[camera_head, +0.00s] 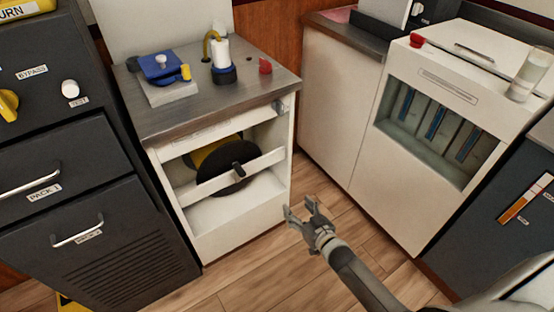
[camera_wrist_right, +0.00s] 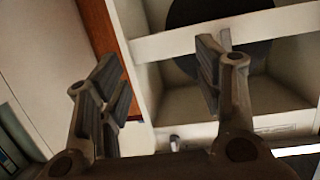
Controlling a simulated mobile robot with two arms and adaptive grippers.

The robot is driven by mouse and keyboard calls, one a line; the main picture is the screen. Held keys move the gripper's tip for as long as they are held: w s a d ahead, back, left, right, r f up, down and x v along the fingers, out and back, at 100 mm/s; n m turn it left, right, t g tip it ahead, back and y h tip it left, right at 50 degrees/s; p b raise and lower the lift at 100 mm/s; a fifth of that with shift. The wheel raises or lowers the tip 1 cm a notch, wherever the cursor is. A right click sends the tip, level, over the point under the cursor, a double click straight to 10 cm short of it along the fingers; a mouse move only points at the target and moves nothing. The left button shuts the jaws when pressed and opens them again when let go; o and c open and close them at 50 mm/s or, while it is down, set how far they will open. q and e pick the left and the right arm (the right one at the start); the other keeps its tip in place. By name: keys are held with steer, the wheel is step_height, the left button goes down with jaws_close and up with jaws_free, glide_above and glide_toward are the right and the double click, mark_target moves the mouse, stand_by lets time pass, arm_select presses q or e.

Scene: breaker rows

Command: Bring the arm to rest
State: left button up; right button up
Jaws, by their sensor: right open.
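My right gripper (camera_head: 302,212) is open and empty in the head view, in front of the lower right corner of the white cabinet (camera_head: 235,221). Its arm comes in from the lower right. In the right wrist view, the two fingers of the right gripper (camera_wrist_right: 160,85) are spread wide with nothing between them. Behind them in that view are the cabinet's white crossbar (camera_wrist_right: 180,42) and a dark disc (camera_wrist_right: 262,55). My left gripper does not show in either view.
The steel counter (camera_head: 140,118) holds a blue device (camera_head: 160,68), a white cylinder (camera_head: 222,55) and a red knob (camera_head: 265,66). Dark drawers (camera_head: 90,235) stand at left. A white unit with a window (camera_head: 375,180) stands at right. Wooden floor (camera_head: 285,270) is clear between them.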

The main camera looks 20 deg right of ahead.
steer(key=s+f+g+h+p, duration=0.1)
steer(key=s+f+g+p, duration=0.3)
steer(key=s+f, duration=0.45)
steer(key=s+f+g+p, duration=0.35)
steer(key=s+f, duration=0.25)
steer(key=s, duration=0.5)
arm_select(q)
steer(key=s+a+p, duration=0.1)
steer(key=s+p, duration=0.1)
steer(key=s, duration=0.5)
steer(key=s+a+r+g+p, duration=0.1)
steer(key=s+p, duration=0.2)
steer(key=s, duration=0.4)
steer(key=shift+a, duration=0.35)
arm_select(e)
steer(key=s+a+f+g, duration=0.1)
steer(key=s+f+g, duration=0.1)
steer(key=s, duration=1.1)
steer(key=s+a+f+n+g, duration=0.1)
steer(key=s+f+g, duration=0.2)
steer(key=s, duration=1)
steer(key=shift+s+a+g+h, duration=0.15)
steer(key=shift+a+g+h, duration=0.2)
steer(key=shift+g, duration=0.4)
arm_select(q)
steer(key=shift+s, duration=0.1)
arm_select(e)
steer(key=shift+d, duration=0.1)
